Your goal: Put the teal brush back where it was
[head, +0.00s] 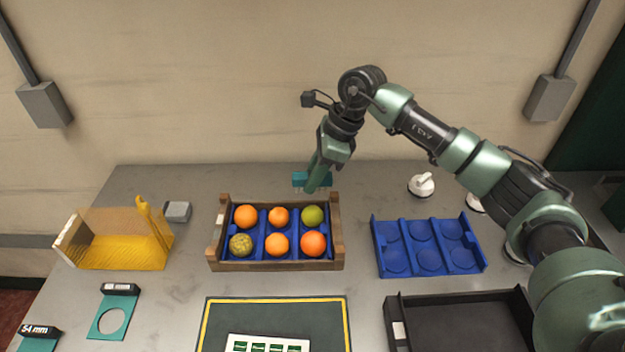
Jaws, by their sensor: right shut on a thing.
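The teal brush (300,179) is held just behind the back right part of a wooden crate (277,266). My right gripper (317,184) is shut on it, fingers pointing down, and covers part of it. The brush's bristles are hard to make out, and I cannot tell whether they touch the table or the crate's rim. The crate holds several fruits in a blue insert: oranges (245,216), a green fruit (312,215) and a mottled yellowish one (240,245). My left gripper is not in view.
An empty blue tray (408,270) and a black tray (440,297) stand at the right. A white knobbed object (421,186) is behind. A yellow bin (120,252), grey block (177,211) and teal ring gauge (113,312) are left. A dark mat (220,325) lies in front.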

